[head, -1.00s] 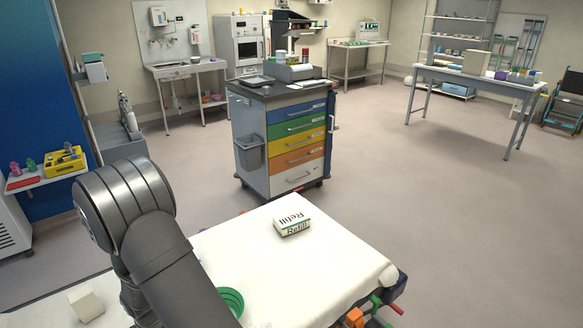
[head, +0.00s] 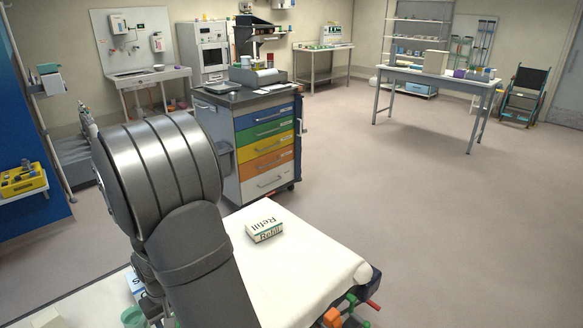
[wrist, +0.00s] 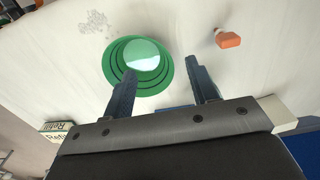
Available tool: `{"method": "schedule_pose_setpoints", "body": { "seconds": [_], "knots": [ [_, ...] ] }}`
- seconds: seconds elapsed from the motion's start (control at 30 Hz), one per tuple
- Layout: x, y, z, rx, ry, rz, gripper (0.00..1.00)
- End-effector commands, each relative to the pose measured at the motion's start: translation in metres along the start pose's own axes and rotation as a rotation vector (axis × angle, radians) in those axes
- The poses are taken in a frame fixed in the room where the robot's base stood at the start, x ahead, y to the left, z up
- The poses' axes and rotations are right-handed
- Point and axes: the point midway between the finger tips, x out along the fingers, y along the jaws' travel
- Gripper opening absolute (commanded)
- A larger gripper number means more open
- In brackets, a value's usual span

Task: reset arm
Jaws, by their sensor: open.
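My gripper (wrist: 165,76) shows in the wrist view with its two dark fingers spread apart and nothing between them. A green round bowl (wrist: 112,68) with a pale middle lies beyond the fingers, behind the left fingertip in the picture. In the head view my arm fills the left foreground, and the gripper itself is out of sight there. A white Refill box (head: 264,232) rests on the stretcher's white sheet (head: 300,270), right of my arm. It also shows at the lower left of the wrist view (wrist: 56,131).
An orange-and-white item (wrist: 228,40) and a pale block (wrist: 272,113) show in the wrist view. A drawer cart (head: 262,140) stands behind the stretcher. A pale green round container (head: 133,317) sits left of my arm. The floor at right is clear.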

Motion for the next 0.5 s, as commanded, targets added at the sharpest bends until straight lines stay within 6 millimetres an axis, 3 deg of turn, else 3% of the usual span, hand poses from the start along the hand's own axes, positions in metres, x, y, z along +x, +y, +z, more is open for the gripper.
{"method": "schedule_pose_setpoints", "body": {
  "seconds": [0.5],
  "knots": [
    [0.002, 0.085, -0.063, -0.012, -0.001, -0.001, 0.54]
  ]
}}
